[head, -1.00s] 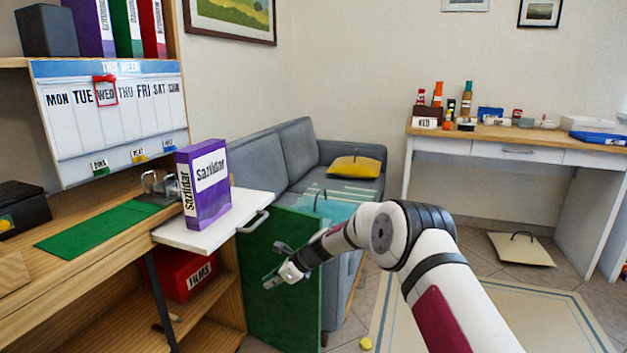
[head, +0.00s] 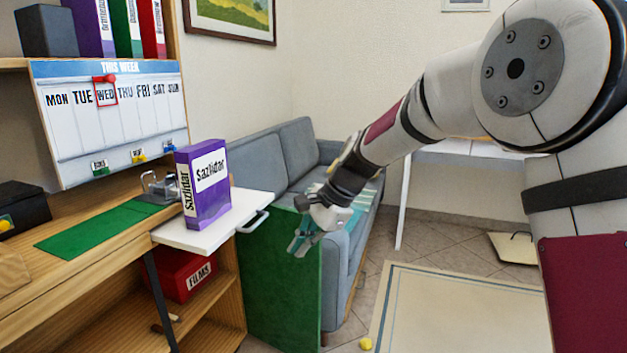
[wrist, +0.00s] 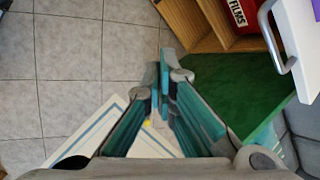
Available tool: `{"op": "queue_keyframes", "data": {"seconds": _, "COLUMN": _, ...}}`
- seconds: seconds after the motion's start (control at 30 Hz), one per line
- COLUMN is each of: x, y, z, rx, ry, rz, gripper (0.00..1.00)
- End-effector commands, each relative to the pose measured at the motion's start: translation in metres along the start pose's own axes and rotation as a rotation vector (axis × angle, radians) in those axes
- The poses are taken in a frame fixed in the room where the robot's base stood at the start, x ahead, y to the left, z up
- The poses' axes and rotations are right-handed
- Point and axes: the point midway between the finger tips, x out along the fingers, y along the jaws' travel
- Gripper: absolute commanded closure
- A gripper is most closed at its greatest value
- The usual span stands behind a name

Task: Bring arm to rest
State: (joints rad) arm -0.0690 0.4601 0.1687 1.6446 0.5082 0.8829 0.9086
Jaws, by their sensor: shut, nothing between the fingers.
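My gripper (head: 303,243) hangs from my raised arm in front of the sofa, to the right of the white pull-out shelf, with its fingers pointing down. In the wrist view my gripper (wrist: 163,85) is shut and empty, with bare floor tiles below it. It touches nothing that I can see.
A purple box (head: 205,185) stands on the white shelf (head: 215,236). A green panel (head: 270,290) stands below and behind my gripper. The grey sofa (head: 245,165) is behind it. A yellow ball (head: 366,344) lies on the floor by the rug (head: 450,315).

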Motion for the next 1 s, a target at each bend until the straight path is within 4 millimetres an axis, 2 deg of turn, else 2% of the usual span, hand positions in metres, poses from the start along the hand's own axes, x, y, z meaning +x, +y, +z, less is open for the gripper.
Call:
{"op": "queue_keyframes", "data": {"seconds": 0.03, "x": -0.021, "y": 0.014, "z": 0.007, "rx": -0.052, "ry": 0.02, "rz": 0.013, "gripper": 1.0}}
{"op": "queue_keyframes", "data": {"seconds": 0.2, "x": -0.077, "y": 0.071, "z": 0.028, "rx": -0.231, "ry": 0.075, "rz": 0.082, "gripper": 1.0}}
{"op": "queue_keyframes", "data": {"seconds": 0.37, "x": -0.121, "y": 0.132, "z": 0.046, "rx": -0.385, "ry": 0.118, "rz": 0.154, "gripper": 1.0}}
{"op": "queue_keyframes", "data": {"seconds": 0.5, "x": -0.152, "y": 0.19, "z": 0.062, "rx": -0.507, "ry": 0.147, "rz": 0.219, "gripper": 1.0}}
{"op": "queue_keyframes", "data": {"seconds": 0.7, "x": -0.182, "y": 0.276, "z": 0.081, "rx": -0.666, "ry": 0.174, "rz": 0.315, "gripper": 1.0}}
{"op": "queue_keyframes", "data": {"seconds": 0.8, "x": -0.19, "y": 0.319, "z": 0.09, "rx": -0.735, "ry": 0.178, "rz": 0.362, "gripper": 1.0}}
{"op": "queue_keyframes", "data": {"seconds": 1.0, "x": -0.195, "y": 0.382, "z": 0.101, "rx": -0.838, "ry": 0.176, "rz": 0.433, "gripper": 1.0}}
